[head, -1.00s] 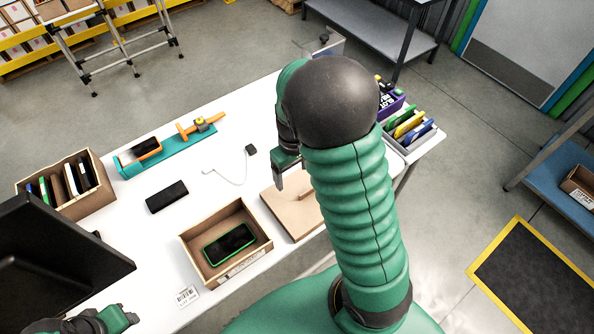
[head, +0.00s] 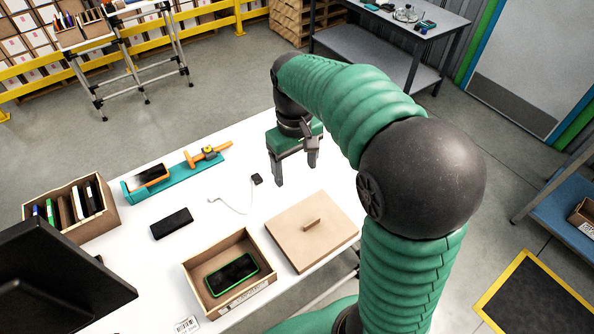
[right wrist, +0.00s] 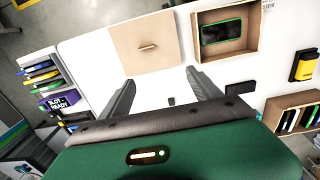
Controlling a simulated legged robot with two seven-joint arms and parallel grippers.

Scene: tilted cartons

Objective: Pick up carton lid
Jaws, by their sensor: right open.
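The carton lid (head: 311,232) is a flat brown square with a small raised handle (head: 312,224). It lies on the white table to the right of the open carton (head: 189,283). A phone with a green edge (head: 232,273) lies in the carton. My right gripper (head: 296,178) is open and empty, above the table beyond the lid's far edge. In the right wrist view the lid (right wrist: 128,58) and its handle (right wrist: 148,47) lie ahead of the open fingers (right wrist: 160,78), and the carton (right wrist: 248,54) is right of the lid. My left gripper is not in view.
A black phone (head: 172,223) and a teal fixture with orange parts (head: 178,177) lie on the table (head: 225,200). A cardboard box of upright items (head: 95,228) stands at the left. A dark monitor (head: 60,280) blocks the near left. A cable with a small black plug (head: 256,179) lies mid-table.

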